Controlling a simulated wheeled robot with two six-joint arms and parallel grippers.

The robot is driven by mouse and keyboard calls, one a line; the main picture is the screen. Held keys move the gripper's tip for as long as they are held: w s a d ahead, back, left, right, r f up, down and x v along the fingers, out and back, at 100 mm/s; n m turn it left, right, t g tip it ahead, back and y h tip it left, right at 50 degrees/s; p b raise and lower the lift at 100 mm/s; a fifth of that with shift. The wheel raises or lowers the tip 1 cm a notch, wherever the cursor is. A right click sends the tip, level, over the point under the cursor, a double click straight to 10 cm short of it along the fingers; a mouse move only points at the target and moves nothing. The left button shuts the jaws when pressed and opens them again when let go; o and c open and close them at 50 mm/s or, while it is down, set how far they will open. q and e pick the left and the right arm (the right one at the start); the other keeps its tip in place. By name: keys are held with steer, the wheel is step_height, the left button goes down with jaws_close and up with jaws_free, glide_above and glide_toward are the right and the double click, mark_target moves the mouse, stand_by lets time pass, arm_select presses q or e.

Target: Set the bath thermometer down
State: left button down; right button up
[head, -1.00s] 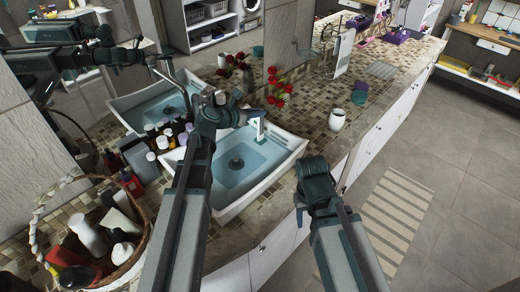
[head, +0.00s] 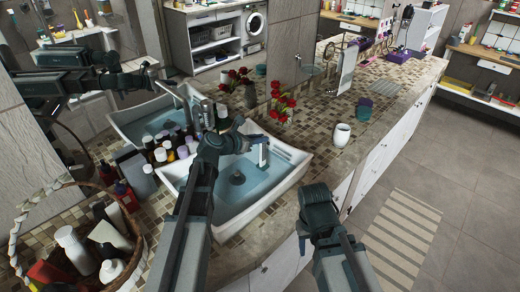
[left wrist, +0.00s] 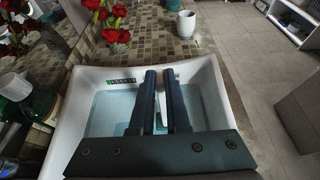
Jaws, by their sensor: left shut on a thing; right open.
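My left gripper (head: 254,141) is over the near washbasin (head: 283,185). It is shut on the bath thermometer, a slim white piece (head: 263,155) hanging upright below the fingers in the head view. In the left wrist view a white strip with green and dark marks (left wrist: 122,80) shows beside the two dark fingers (left wrist: 160,78), partly hidden behind them. I cannot tell whether its lower end touches the water. My right gripper (head: 303,228) is open and empty, in front of the counter's front edge.
A white mug (head: 341,134) and a teal cup (head: 364,109) stand on the mosaic counter right of the basin. Red flowers (head: 281,105) stand behind it. Several bottles (head: 165,153) crowd its left, with a wicker basket (head: 142,240) nearer. Bare counter (head: 318,150) lies between basin and mug.

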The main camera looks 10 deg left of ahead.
mark_target(260, 146)
arm_select(q)
step_height(260, 146, down, 4)
steer(key=b, duration=0.3)
steer(key=shift+r, duration=0.25)
steer(key=c, duration=0.9)
jaws_free()
